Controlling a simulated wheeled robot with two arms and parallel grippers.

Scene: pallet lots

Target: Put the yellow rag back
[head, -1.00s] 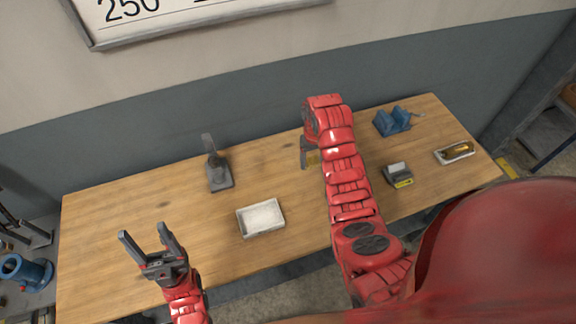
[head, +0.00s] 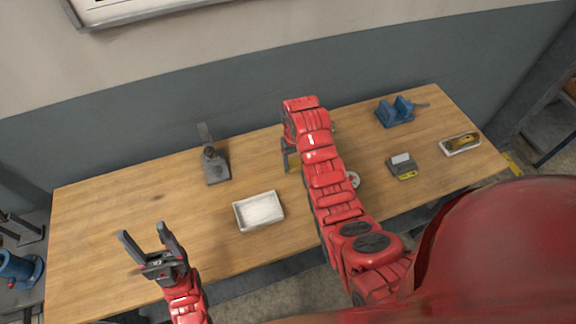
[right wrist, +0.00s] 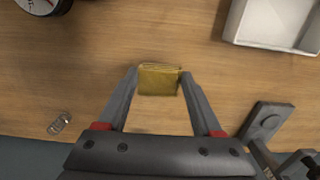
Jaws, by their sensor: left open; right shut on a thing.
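The yellow rag (right wrist: 158,79) is a small folded block between the fingertips of my right gripper (right wrist: 158,86). In the head view only a sliver of the rag (head: 294,161) shows, because my right arm covers most of it. My right gripper (head: 290,160) is shut on it over the middle of the table; I cannot tell how high. My left gripper (head: 150,245) is open and empty at the table's front left. A white tray (head: 258,211) lies between the grippers and looks empty; it also shows in the right wrist view (right wrist: 270,42).
On the wooden table (head: 110,215) a dark stand (head: 215,166) is left of my right gripper. A round gauge (head: 353,180), a grey-yellow device (head: 402,166), a blue holder (head: 396,112) and a small tray with a yellow-black item (head: 461,142) are right. A coil (right wrist: 60,122) lies nearby.

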